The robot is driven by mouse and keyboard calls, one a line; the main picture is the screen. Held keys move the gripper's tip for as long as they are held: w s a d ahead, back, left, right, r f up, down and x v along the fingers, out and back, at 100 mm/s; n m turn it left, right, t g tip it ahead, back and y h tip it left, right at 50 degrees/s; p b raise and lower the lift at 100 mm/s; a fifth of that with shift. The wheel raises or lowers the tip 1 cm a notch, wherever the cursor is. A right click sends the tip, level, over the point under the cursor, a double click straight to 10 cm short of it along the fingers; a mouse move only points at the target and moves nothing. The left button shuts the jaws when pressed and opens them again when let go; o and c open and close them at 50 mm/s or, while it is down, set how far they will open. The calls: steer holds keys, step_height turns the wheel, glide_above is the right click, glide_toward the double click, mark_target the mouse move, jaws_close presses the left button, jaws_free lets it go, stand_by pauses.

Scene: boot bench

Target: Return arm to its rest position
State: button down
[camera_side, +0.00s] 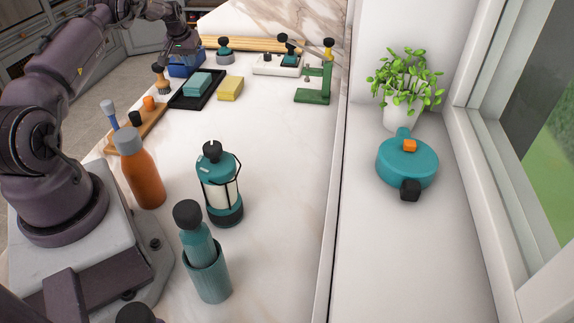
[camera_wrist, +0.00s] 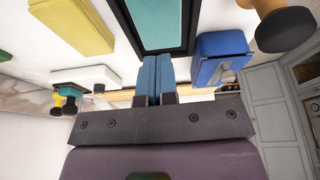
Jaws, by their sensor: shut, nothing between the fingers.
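My gripper (camera_wrist: 160,60) shows in the wrist view with its two blue fingers together and nothing between them. In the side view my gripper (camera_side: 183,47) is at the far left end of the bench, above or beside the blue box (camera_side: 186,66); I cannot tell whether it touches the box, and its fingertips are hard to make out. In the wrist view the blue box (camera_wrist: 221,57) lies right of the fingers. The black tray with the teal block (camera_wrist: 157,22) lies just beyond the fingertips.
A yellow sponge-like block (camera_side: 230,88), brush (camera_side: 160,80) and white holder (camera_side: 277,65) are near my gripper. An orange bottle (camera_side: 141,170), teal lantern (camera_side: 219,190) and teal flask (camera_side: 198,243) stand closer to my base. The bench middle (camera_side: 270,150) is clear.

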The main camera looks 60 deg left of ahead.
steer(key=s+d+r+m+h, duration=0.1)
steer(key=d+r, duration=0.5)
steer(key=d, duration=0.3)
steer(key=s+d+r+m+g, duration=0.1)
steer(key=d+r, duration=0.4)
steer(key=d, duration=0.4)
steer(key=s+d+r+m+h, duration=0.1)
steer(key=d+r, duration=0.5)
steer(key=d, duration=0.3)
steer(key=s+d+r+m+t, duration=0.2)
steer(key=s+d+r+m, duration=0.1)
steer(key=s+d, duration=0.5)
steer(key=s+d+r+m+t, duration=0.2)
steer(key=s+d+r, duration=0.3)
steer(key=d, duration=1)
steer(key=shift+s+d+r+m+h, duration=0.25)
steer(key=shift+s+m, duration=0.45)
steer(key=shift+s, duration=0.7)
